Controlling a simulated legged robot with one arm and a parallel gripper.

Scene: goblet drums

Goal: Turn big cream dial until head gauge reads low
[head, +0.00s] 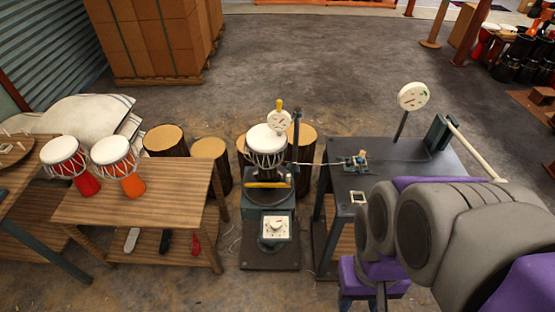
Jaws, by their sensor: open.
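A big cream dial (276,228) sits on the front of the dark drum stand at centre, its pointer too small to read. A white goblet drum (266,146) stands above it. A round white gauge (278,121) with a yellow top stands at the drum's head; its reading is too small to make out. A larger round gauge (413,96) stands on a post above the dark table. My grey and purple arm fills the lower right. My gripper (364,297) is open at the bottom edge, partly cut off, right of the dial and apart from it.
A dark metal table (395,180) with a small clamp (359,160) and pale lever (474,151) stands right of the stand. A wooden table (145,205) with two drums stands left. Log stumps (210,158) are behind. Open floor lies beyond.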

